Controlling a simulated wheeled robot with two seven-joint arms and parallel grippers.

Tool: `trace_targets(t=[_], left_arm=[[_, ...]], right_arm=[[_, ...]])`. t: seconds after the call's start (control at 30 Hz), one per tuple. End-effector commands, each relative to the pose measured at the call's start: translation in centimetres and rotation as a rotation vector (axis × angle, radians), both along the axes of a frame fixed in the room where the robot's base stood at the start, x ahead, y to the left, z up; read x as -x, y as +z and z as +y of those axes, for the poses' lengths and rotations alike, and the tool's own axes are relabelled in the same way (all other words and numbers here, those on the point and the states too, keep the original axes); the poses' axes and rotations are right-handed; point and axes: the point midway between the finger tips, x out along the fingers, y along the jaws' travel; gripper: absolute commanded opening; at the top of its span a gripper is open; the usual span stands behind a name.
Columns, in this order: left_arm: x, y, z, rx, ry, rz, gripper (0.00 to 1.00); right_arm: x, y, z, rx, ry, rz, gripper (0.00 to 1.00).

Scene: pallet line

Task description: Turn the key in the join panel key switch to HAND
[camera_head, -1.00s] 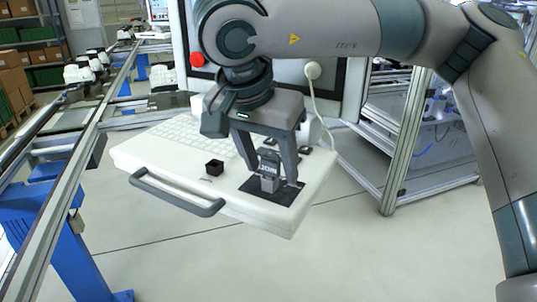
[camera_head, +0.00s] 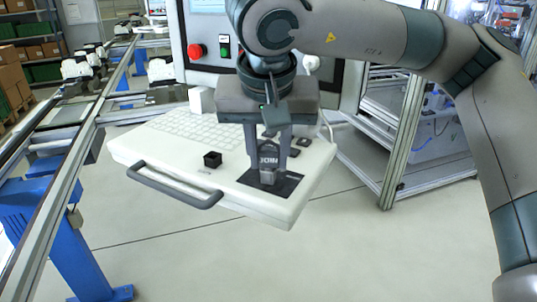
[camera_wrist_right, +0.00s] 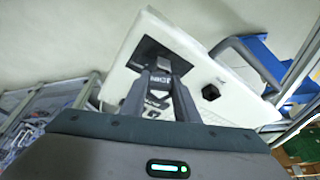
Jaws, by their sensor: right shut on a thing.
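The key (camera_head: 268,160), with a grey tag lettered JOIN, stands upright in the key switch on a dark square plate (camera_head: 291,186) at the front right of the white panel. My right gripper (camera_head: 268,168) points down from above, with its fingers on either side of the key, shut on it. In the right wrist view the JOIN tag (camera_wrist_right: 160,77) shows between the fingertips, in front of the dark plate (camera_wrist_right: 150,51). The fingers hide much of the switch, and its position marks cannot be read. My left gripper is not in view.
The white panel (camera_head: 232,208) has a keyboard (camera_head: 190,130), a small black knob (camera_head: 212,159) and a dark front handle (camera_head: 172,189). A screen cabinet with a red button (camera_head: 196,50) stands behind. A conveyor rail (camera_head: 60,180) runs along the left.

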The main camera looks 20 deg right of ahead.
Motion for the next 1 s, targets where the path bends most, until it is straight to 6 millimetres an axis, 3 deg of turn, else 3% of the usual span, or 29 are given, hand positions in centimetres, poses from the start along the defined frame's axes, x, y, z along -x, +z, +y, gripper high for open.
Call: trace_targets(t=[0.27, 0.3, 0.33, 0.37, 0.57, 0.67, 1.0], left_arm=[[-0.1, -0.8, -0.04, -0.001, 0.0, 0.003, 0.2], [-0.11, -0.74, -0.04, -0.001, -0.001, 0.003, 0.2], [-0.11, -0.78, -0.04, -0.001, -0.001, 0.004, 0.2], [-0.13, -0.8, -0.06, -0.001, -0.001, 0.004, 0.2], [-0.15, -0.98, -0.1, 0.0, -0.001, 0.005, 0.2], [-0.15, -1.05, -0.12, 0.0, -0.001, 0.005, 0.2], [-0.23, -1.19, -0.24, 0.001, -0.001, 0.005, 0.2]], right_arm=[[0.04, -0.25, -0.19, -0.001, 0.286, -0.001, 0.06], [0.04, -0.14, -0.15, 0.002, 0.279, -0.002, 0.37], [0.04, -0.16, -0.14, 0.003, 0.277, -0.003, 0.44], [0.03, -0.2, -0.14, 0.002, 0.276, -0.002, 0.49], [0.03, -0.4, -0.09, 0.001, 0.275, -0.001, 0.49], [0.03, -0.48, -0.08, 0.001, 0.274, -0.001, 0.68], [0.03, -0.63, -0.07, 0.001, 0.274, -0.001, 0.68]])
